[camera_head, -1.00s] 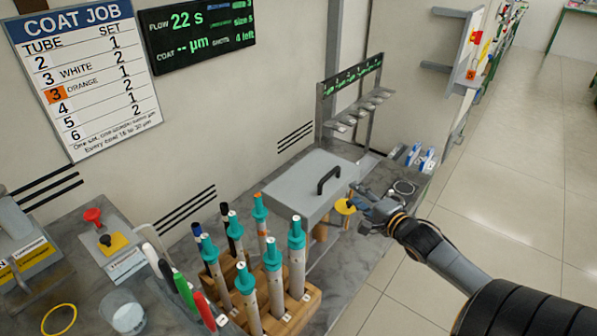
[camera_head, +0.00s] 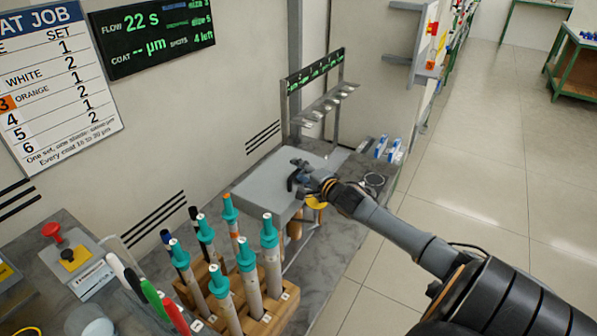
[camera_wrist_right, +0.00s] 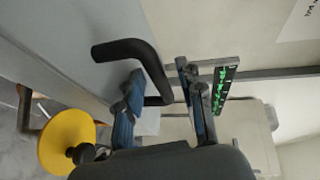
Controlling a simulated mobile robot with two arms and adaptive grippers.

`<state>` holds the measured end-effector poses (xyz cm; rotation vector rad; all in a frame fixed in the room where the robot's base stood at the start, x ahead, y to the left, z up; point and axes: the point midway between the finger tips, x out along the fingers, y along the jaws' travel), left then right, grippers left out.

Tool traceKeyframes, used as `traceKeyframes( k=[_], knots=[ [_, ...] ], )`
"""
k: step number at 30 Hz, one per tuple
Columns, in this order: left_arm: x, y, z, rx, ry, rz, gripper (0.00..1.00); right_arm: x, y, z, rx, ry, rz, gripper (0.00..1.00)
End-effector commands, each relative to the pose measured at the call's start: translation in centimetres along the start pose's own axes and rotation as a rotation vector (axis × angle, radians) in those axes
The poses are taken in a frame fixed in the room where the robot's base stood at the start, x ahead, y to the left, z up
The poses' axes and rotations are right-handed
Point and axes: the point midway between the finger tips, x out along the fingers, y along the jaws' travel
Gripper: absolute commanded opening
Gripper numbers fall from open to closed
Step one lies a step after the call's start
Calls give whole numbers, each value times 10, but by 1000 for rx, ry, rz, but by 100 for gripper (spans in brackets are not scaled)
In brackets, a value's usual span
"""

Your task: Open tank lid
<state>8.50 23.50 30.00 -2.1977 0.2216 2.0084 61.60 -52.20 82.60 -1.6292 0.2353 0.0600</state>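The tank lid (camera_head: 262,181) is a flat grey panel on the box-shaped tank on the bench, and it looks closed. Its black bar handle (camera_wrist_right: 128,47) shows clearly in the right wrist view; in the head view it is partly hidden by my gripper. My right gripper (camera_head: 300,170) is over the lid at the handle. In the right wrist view its two blue-grey fingers (camera_wrist_right: 160,78) are apart, with part of the handle showing between them. I cannot tell whether they touch it. My left gripper is not in view.
A wooden block (camera_head: 268,319) with several teal-capped tubes stands in front of the tank. A yellow round knob (camera_wrist_right: 66,141) is beside the tank. A rack (camera_head: 326,104) stands behind it. The floor to the right is clear.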

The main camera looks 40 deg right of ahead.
Motion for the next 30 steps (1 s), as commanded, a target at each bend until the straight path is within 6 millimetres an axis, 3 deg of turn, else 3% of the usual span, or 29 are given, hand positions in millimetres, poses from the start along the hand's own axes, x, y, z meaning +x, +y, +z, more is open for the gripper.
traceKeyframes(
  k=[12,17,18,30],
  knots=[
    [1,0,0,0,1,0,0,6,0,0,0,0,0,35],
    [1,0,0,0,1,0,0,6,0,0,0,0,0,3],
    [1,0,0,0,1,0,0,6,0,0,0,0,0,0],
    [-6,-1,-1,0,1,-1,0,5,-4,2,-3,-1,8,0]
  ],
)
